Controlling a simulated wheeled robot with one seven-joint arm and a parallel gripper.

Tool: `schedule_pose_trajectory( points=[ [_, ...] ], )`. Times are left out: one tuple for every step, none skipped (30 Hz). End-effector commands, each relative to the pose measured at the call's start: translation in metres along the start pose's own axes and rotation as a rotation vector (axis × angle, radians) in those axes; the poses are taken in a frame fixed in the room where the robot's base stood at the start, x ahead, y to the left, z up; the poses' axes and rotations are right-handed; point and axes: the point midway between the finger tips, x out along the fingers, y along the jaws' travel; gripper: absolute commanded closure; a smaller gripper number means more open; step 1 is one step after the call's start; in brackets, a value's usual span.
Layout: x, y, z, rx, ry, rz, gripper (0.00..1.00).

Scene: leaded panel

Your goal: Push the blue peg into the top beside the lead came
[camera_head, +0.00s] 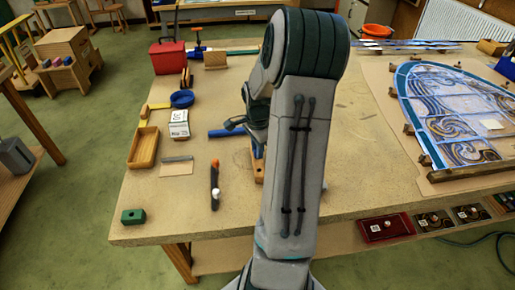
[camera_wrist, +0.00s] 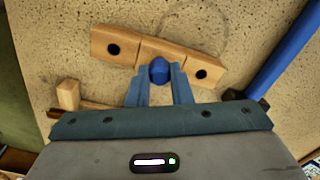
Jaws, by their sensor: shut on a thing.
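My gripper (camera_wrist: 159,88) is shut on the blue peg (camera_wrist: 159,70), whose rounded end shows between the fingertips in the wrist view. The peg is over the middle of a wooden block (camera_wrist: 128,46) with dark round holes, one on each side of it. I cannot tell whether the peg touches the block or sits in a hole. The leaded panel (camera_head: 450,105) lies on a board at the right. I cannot make out a lead came at the block.
A blue bar (camera_wrist: 285,62) lies right of the block in the wrist view. A wooden mallet-like piece (camera_wrist: 69,95) is at the left. On the table (camera_head: 235,190) are a wooden tray (camera_head: 144,148), a dark tool (camera_head: 214,185) and a green block (camera_head: 133,216).

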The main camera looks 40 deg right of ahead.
Motion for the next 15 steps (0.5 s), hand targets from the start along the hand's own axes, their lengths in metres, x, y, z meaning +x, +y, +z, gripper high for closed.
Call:
schedule_pose_trajectory(
  points=[
    [-0.0012, -0.0001, 0.0, 0.0, 0.0, 0.0, 1.0],
    [-0.0016, -0.0001, 0.0, 0.0, 0.0, 0.0, 1.0],
    [-0.002, -0.0002, 0.0, 0.0, 0.0, 0.0, 1.0],
    [-0.0024, -0.0002, 0.0001, 0.0, 0.0, 0.0, 1.0],
    [-0.0027, -0.0002, 0.0001, 0.0, 0.0, 0.0, 1.0],
    [-0.0032, -0.0002, 0.0001, 0.0, 0.0, 0.0, 1.0],
    [-0.0036, -0.0002, 0.0001, 0.0, 0.0, 0.0, 1.0],
    [-0.0039, -0.0002, 0.0002, 0.0, 0.0, 0.0, 1.0],
    [-0.0044, -0.0002, 0.0002, 0.0, 0.0, 0.0, 1.0],
    [-0.0047, -0.0002, 0.0002, 0.0, 0.0, 0.0, 1.0],
    [-0.0051, -0.0002, 0.0003, 0.0, 0.0, 0.0, 1.0],
    [-0.0056, -0.0002, 0.0003, 0.0, 0.0, 0.0, 1.0],
    [-0.0059, -0.0002, 0.0003, 0.0, 0.0, 0.0, 1.0],
    [-0.0063, -0.0002, 0.0003, 0.0, 0.0, 0.0, 1.0],
    [-0.0068, -0.0002, 0.0003, 0.0, 0.0, 0.0, 1.0]
  ],
)
